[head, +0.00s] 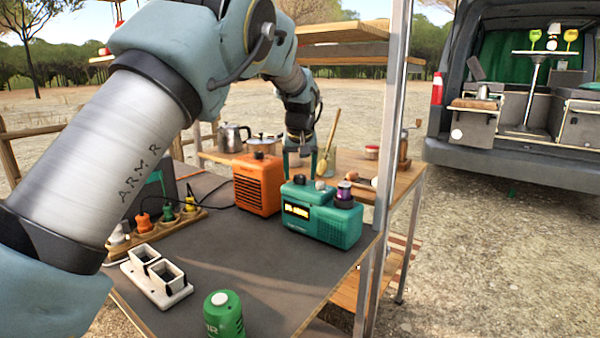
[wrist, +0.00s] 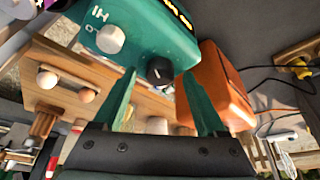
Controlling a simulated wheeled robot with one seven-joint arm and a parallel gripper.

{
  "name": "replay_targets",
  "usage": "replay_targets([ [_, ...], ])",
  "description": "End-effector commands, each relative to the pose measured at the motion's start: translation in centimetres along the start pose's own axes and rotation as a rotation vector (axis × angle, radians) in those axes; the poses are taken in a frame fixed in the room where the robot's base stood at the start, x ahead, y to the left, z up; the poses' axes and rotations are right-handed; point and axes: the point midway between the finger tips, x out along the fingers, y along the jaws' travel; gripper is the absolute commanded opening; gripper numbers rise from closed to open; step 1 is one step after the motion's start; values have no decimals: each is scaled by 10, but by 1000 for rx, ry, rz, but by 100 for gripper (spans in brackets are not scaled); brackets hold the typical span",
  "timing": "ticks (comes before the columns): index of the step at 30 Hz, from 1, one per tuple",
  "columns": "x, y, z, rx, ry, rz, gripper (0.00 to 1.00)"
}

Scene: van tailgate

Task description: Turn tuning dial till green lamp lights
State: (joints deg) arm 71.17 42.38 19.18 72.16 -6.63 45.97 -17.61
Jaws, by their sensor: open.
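A teal radio (head: 318,212) with a lit yellow display (head: 297,210) stands near the bench's right edge. In the wrist view, the radio (wrist: 145,30) shows a black dial (wrist: 160,70) with a pale pointer mark and a pale grey knob (wrist: 110,38) beside printed marks. My gripper (head: 301,168) hangs pointing down over the radio's far side, open and empty. In the wrist view, the black dial appears between the fingertips (wrist: 160,76), apparently beyond them; contact cannot be told. I cannot make out a green lamp in either view.
An orange box-shaped device (head: 258,183) stands close left of the radio. A dark cylinder with a purple band (head: 344,191) is at the radio's right end. A green canister (head: 224,315) and a white double socket (head: 157,279) are nearer. A metal post (head: 385,170) rises at right.

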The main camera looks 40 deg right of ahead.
Motion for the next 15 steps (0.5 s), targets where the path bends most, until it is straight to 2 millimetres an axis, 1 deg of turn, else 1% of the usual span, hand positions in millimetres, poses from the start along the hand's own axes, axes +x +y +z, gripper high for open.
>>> replay_targets([
  [8,2,0,0,0,0,0,74],
  [11,2,0,0,0,0,0,65],
  [15,2,0,0,0,0,0,49],
])
